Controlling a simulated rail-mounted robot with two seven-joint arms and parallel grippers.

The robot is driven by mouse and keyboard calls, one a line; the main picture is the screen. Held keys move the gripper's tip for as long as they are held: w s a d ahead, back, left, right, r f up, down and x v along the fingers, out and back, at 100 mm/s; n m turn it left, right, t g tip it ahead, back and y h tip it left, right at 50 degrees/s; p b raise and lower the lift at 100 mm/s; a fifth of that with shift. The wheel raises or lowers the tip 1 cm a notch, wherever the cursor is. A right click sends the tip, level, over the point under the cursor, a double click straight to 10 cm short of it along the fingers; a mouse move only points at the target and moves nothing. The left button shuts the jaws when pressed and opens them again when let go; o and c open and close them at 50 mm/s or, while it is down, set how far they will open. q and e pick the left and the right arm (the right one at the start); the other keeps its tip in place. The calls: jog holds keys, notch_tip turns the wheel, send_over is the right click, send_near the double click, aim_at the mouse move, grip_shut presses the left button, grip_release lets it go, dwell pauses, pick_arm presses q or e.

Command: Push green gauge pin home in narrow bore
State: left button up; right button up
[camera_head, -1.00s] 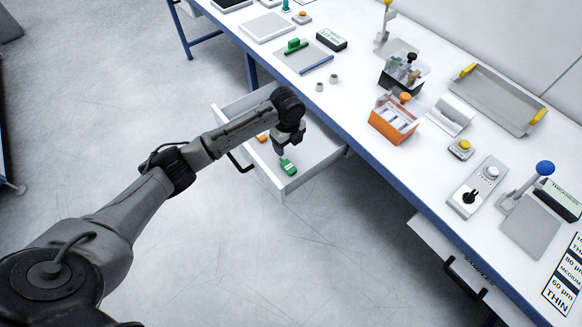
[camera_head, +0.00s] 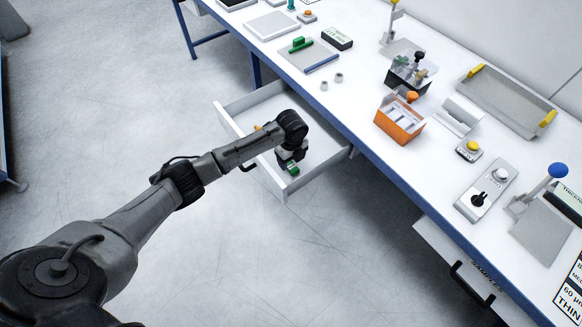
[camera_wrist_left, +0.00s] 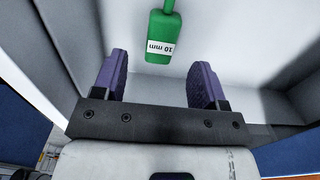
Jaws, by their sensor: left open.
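The green gauge pin (camera_head: 293,169) lies in the open drawer, near its front corner. In the left wrist view the green pin (camera_wrist_left: 161,34) shows a white "10 mm" label and a thin green shaft running off the top edge. My left gripper (camera_head: 290,158) is over the drawer, just above the pin and partly hiding it in the head view. In the left wrist view its purple fingers are apart, with nothing between them; the pin's labelled end is just beyond them. I cannot make out the narrow bore. My right gripper is not in view.
The white drawer (camera_head: 277,184) has raised walls around the gripper. An orange item (camera_head: 257,127) lies in it, partly behind my arm. The bench above holds two small grey rings (camera_head: 324,86), an orange box (camera_head: 398,125) and a grey tray (camera_head: 505,101).

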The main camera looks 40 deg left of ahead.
aim_at(291, 166)
pick_arm(q)
notch_tip(291, 166, down, 4)
jog(key=shift+f+b, duration=0.15)
jog(key=shift+b, duration=0.4)
jog(key=shift+c, duration=0.3)
jog(key=shift+c, duration=0.7)
jog(key=c, duration=0.8)
